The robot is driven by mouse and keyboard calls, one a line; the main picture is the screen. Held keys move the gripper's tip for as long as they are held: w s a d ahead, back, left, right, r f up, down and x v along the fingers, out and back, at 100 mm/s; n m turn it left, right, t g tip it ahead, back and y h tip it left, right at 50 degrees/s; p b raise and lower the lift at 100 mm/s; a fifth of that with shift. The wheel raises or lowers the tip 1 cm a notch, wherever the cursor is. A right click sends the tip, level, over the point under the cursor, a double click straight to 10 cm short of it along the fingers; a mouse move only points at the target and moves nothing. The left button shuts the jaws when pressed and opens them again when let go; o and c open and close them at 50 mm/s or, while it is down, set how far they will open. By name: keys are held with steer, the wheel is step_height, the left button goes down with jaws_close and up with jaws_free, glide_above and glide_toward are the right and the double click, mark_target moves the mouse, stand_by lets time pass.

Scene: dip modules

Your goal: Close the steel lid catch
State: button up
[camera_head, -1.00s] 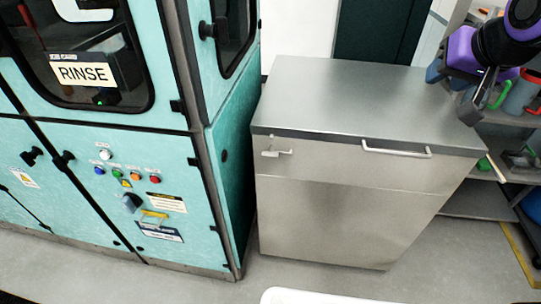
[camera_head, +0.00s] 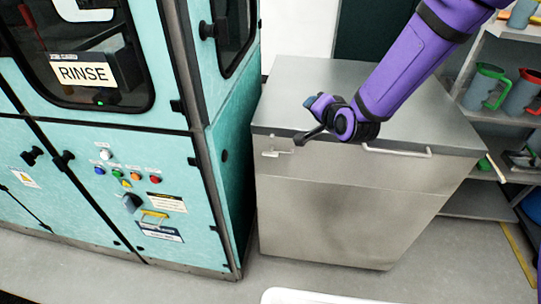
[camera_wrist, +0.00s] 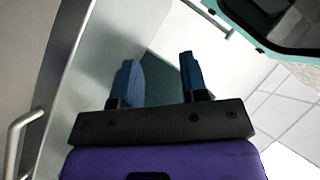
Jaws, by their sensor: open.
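The steel lid catch (camera_head: 272,153) is a small pale fitting at the upper left of the steel cabinet's front (camera_head: 330,220), just under the lid (camera_head: 300,80). Its arm points right; I cannot tell whether it is fastened. The lid lies flat and looks down. My gripper (camera_head: 306,120) is above and to the right of the catch, over the lid's front edge, and apart from the catch. In the wrist view my gripper (camera_wrist: 158,68) has its two blue fingers apart with nothing between them. I cannot clearly identify the catch there.
A lid handle bar (camera_head: 395,152) is on the cabinet front below my arm; it also shows in the wrist view (camera_wrist: 22,135). A teal rinse machine (camera_head: 150,180) stands close on the left. Shelves with jugs (camera_head: 485,85) are on the right.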

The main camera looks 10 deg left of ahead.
steer(key=s+a+f+m+t+y, duration=0.15)
steer(key=a+f+m, duration=0.35)
steer(key=f, duration=0.6)
steer(key=m+t+h, duration=0.1)
steer(key=m+t, duration=0.2)
glide_toward(271, 158)
steer(key=shift+m, duration=0.3)
steer(key=x, duration=1.1)
steer(key=shift+w, duration=0.1)
jaws_close()
